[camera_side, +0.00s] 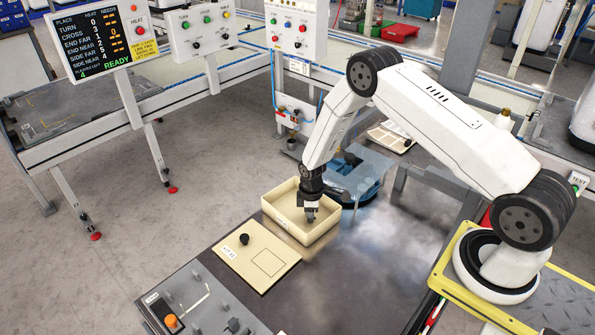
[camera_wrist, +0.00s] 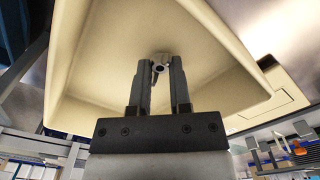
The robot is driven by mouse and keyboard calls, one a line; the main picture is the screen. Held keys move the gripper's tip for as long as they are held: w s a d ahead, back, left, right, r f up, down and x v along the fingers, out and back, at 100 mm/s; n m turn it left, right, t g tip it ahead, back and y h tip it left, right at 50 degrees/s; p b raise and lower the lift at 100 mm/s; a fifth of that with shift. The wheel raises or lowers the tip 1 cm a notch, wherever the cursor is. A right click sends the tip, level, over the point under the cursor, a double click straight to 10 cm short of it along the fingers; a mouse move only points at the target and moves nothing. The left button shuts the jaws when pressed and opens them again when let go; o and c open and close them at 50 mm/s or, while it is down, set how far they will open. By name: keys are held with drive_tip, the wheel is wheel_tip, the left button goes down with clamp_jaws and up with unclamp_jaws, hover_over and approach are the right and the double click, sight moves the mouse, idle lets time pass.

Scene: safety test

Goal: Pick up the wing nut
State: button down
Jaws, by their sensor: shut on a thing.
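My gripper (camera_side: 310,215) reaches down into a cream tray (camera_side: 327,237) on the dark table. In the wrist view my gripper (camera_wrist: 159,66) has its two fingers close together, shut on a small grey metal wing nut (camera_wrist: 159,67). A round hole or ring shows on the nut between the fingertips. The pale tray floor (camera_wrist: 110,60) fills most of the view around it. I cannot tell whether the nut touches the tray floor. In the side view the nut is too small and hidden to make out.
A cream board (camera_side: 240,256) with a black knob (camera_side: 244,239) and an outlined square lies left of the tray. A grey control panel (camera_side: 190,305) with an orange button stands at the front left. A blue fixture (camera_side: 357,175) is behind the tray. The table right of the tray is clear.

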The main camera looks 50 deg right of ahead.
drive_tip(key=shift+r, duration=0.45)
drive_tip(key=s+a+r, duration=0.2)
drive_tip(key=s+r, duration=0.9)
drive_tip(key=s, duration=0.3)
drive_tip(key=shift+r, duration=0.15)
